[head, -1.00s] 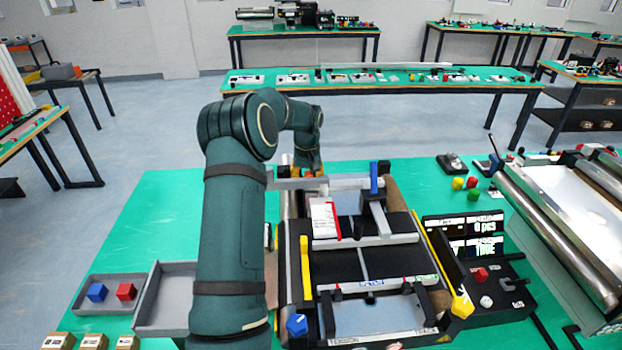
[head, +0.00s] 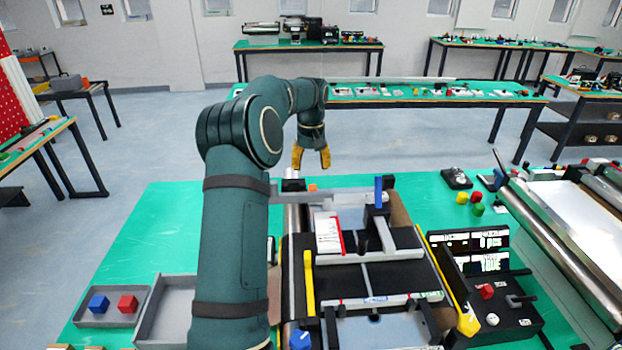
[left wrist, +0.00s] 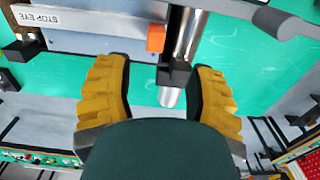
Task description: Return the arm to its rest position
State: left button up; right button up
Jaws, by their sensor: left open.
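My left arm comes in from the left in the head view and reaches over the mini conveyor (head: 365,250). My left gripper (head: 311,166), with yellow fingers, hangs pointing down above the conveyor's far end. In the left wrist view its two yellow fingers (left wrist: 160,100) are spread apart with nothing held between them. An orange cube (left wrist: 156,38) sits beside a metal roller (left wrist: 187,40) there, beyond the fingertips and apart from them. In the head view the orange cube (head: 313,187) shows just below the gripper. My right gripper is not in view.
A grey tray (head: 128,320) holds a blue cube (head: 98,304) and a red cube (head: 128,303) on the green table (head: 165,215). A control box (head: 497,315) and a second conveyor (head: 585,230) stand at right. A blue post (head: 378,190) rises from the conveyor.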

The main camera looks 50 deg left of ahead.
pick_arm(q)
jog(key=shift+r, duration=0.9)
jog(key=shift+s, duration=0.1)
